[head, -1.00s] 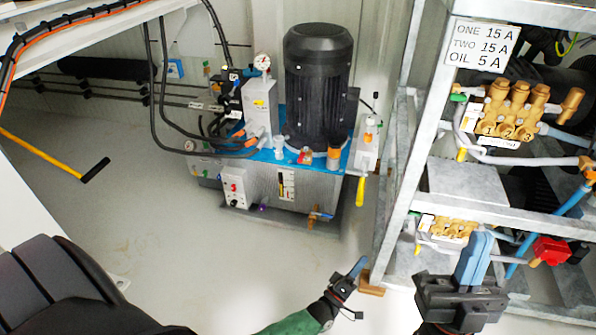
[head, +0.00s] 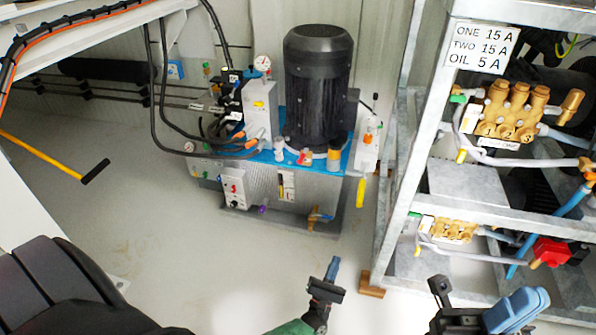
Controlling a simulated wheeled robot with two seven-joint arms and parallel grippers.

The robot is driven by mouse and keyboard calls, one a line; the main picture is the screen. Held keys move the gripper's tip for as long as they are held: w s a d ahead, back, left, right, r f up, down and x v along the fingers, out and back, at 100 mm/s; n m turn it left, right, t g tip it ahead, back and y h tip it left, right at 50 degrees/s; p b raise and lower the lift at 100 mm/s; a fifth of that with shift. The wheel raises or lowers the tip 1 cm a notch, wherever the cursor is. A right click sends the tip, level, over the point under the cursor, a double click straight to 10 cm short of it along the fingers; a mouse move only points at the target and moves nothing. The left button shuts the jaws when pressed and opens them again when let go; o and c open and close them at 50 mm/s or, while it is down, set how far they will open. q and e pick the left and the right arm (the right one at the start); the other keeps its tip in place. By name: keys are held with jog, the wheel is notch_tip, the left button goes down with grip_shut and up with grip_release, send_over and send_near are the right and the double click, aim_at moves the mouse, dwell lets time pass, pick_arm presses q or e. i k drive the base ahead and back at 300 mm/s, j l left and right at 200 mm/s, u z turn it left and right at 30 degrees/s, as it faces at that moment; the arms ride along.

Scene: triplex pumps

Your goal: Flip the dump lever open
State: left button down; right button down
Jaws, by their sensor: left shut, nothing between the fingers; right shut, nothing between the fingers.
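No part is labelled as the dump lever, so I cannot tell which lever it is. A yellow-handled lever (head: 361,191) hangs down at the right side of the hydraulic unit. A smaller yellow lever (head: 461,156) hangs below the upper brass triplex pump (head: 510,118). Another yellow lever (head: 418,251) is by the lower brass pump (head: 446,232). My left gripper (head: 332,267) is shut and empty above the floor, in front of the unit and left of the rack. My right gripper (head: 524,303) is shut and empty at the lower right, in front of the rack. Both are apart from these levers.
The galvanised rack (head: 400,190) holds the pumps, with posts and rails around them. The hydraulic unit (head: 270,205) carries a tall black motor (head: 318,85). A red part (head: 552,251) sits low in the rack. A yellow-handled tool (head: 45,155) is at left. The middle floor is clear.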

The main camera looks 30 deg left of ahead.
aim_at(300, 161)
jog(key=i+j, duration=0.1)
jog(key=j, duration=0.25)
jog(key=i+j, duration=0.15)
jog(key=j, duration=0.15)
jog(key=i+j, duration=0.1)
jog(key=j, duration=0.25)
jog(key=i+j, duration=0.1)
jog(key=j, duration=0.25)
